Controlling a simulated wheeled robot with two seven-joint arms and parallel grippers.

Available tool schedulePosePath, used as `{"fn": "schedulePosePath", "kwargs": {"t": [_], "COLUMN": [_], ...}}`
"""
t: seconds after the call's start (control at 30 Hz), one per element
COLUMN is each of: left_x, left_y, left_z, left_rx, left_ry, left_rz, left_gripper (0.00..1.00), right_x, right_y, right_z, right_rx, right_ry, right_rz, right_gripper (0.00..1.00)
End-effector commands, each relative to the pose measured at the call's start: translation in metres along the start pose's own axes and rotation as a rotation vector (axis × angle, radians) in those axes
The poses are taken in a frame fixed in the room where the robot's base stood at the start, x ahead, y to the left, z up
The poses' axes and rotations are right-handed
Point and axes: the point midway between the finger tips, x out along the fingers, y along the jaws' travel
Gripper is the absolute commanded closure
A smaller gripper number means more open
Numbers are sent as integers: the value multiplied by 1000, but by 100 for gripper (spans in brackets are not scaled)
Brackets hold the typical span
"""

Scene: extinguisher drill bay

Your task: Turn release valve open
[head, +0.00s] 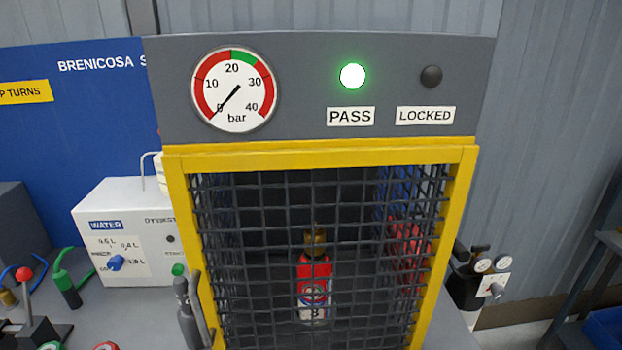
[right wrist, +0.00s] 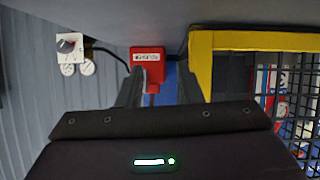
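A red block with a white label (right wrist: 147,66) shows in the right wrist view; its lettering is unreadable, and I cannot tell whether it is the release valve. My right gripper (right wrist: 160,78) is open, its two dark fingers apart. The block appears beyond the gap, nearer the left finger; contact is unclear. In the head view the round pressure gauge (head: 235,90) has its needle near 0. The PASS lamp (head: 352,76) glows green and the LOCKED lamp (head: 431,77) is dark. A red extinguisher (head: 314,285) stands upright inside the cage. My left gripper is not in view.

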Motion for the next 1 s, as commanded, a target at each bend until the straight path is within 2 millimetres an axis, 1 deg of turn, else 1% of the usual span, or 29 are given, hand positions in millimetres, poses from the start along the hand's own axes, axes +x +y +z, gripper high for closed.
{"fn": "schedulePosePath", "kwargs": {"t": [0.03,0.1,0.3,0.5,0.73,0.77,0.8,0.87,1.0], "left_x": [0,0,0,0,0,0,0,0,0], "left_y": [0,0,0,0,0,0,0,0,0], "left_z": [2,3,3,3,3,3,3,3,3], "left_rx": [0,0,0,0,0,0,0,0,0], "left_ry": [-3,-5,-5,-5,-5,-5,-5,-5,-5], "left_rz": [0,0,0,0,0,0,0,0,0], "left_gripper": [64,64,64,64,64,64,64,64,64], "right_x": [-6,-18,-55,-89,-127,-127,-117,-106,-82], "right_y": [-10,-24,-52,-70,-86,-87,-87,-89,-92], "right_z": [2,9,26,35,41,45,55,67,97], "right_rx": [-6,-15,-37,-53,-70,-71,-72,-72,-73], "right_ry": [-63,-177,-433,-603,-761,-778,-781,-785,-798], "right_rz": [-4,-8,-33,-66,-110,-114,-112,-112,-114], "right_gripper": [67,67,67,67,67,67,67,67,67]}}
